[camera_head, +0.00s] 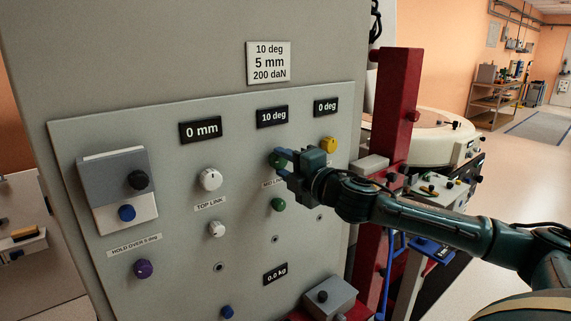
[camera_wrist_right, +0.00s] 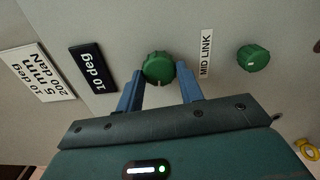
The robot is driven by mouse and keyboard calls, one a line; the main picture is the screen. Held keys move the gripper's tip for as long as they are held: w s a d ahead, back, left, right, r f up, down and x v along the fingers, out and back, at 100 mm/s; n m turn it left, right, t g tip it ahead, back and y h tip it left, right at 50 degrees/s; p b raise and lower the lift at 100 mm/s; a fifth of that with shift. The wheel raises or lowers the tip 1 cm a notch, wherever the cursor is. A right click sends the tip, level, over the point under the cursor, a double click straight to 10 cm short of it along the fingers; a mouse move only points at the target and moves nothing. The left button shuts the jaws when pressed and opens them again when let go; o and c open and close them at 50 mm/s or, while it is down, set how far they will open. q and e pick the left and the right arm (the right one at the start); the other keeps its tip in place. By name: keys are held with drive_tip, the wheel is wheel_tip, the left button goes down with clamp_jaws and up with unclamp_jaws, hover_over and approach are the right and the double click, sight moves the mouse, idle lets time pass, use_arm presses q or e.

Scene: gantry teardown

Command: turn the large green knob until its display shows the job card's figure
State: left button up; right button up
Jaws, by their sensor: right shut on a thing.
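The large green knob (camera_wrist_right: 158,68) is on the grey panel beside the "MID LINK" label (camera_wrist_right: 206,52). My right gripper (camera_wrist_right: 160,84) is shut on it, one finger on each side; in the head view the gripper mostly hides the knob. The knob's white mark faces the gripper in the wrist view. The black display (camera_head: 272,117) above it reads "10 deg", also legible in the wrist view (camera_wrist_right: 92,68). The job card (camera_head: 269,62) reads "10 deg", "5 mm", "200 daN". My left gripper is not in view.
A smaller green knob (camera_head: 278,205) is below, a yellow knob (camera_head: 329,144) right under a "0 deg" display (camera_head: 325,106). White knobs (camera_head: 210,179) are left under a "0 mm" display (camera_head: 200,130). A red post (camera_head: 397,105) stands right of the panel, near my right arm.

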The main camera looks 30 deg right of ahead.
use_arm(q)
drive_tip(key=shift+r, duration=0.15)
use_arm(e)
drive_tip(key=o, duration=1)
drive_tip(key=shift+s+d+f+b, duration=0.1)
drive_tip(key=shift+s+f+b, duration=0.1)
drive_tip(key=shift+s+b, duration=0.3)
use_arm(q)
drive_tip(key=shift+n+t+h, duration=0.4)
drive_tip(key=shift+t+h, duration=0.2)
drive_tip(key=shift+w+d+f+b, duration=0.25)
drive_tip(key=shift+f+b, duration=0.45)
drive_tip(key=shift+b, duration=0.7)
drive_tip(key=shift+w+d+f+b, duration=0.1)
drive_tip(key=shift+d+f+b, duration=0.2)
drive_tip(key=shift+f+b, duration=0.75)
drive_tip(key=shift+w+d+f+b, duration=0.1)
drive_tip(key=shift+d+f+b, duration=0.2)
drive_tip(key=shift+b, duration=1.45)
use_arm(e)
drive_tip(key=s, duration=1.2)
drive_tip(key=shift+d+r, duration=0.2)
drive_tip(key=shift+d, duration=0.2)
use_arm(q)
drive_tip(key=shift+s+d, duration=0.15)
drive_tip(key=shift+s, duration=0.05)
use_arm(e)
drive_tip(key=shift+s, duration=0.1)
